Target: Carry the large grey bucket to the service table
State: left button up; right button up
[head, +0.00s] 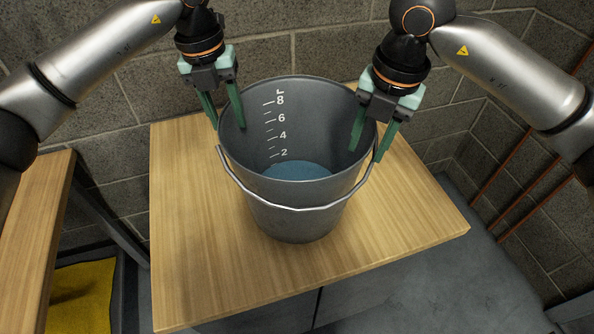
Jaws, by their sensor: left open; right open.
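The large grey bucket (296,222) stands upright on a wooden table top (190,240) in the middle of the head view. Blue liquid (297,171) lies low inside it, below a white number scale. Its wire handle (300,208) hangs down across the front. My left gripper (228,124) is open at the left rim, with one finger inside the bucket and one outside. My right gripper (369,152) is open at the right rim, also with one finger on each side. Which table is the service table is not clear from this view.
A second wooden surface (30,215) stands at the left edge, with a gap between it and the bucket's table. A yellow item (82,295) lies low in that gap. A block wall (330,45) is close behind. Orange-brown pipes (545,193) run at the right.

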aim_at(231, 127)
pick_arm(q)
jog(key=shift+d+f, duration=0.15)
jog(key=shift+f, duration=1.5)
pick_arm(e)
jog(key=shift+a+f, duration=0.15)
jog(key=shift+f, duration=1.5)
pick_arm(q)
jog(key=shift+c, duration=0.2)
pick_arm(e)
jog(key=shift+c, duration=0.3)
pick_arm(q)
jog(key=c, duration=0.6)
pick_arm(e)
grip_shut()
pick_arm(q)
grip_shut()
jog(key=shift+r, duration=0.15)
pick_arm(e)
jog(key=shift+w+r, duration=0.1)
jog(key=shift+r, duration=0.05)
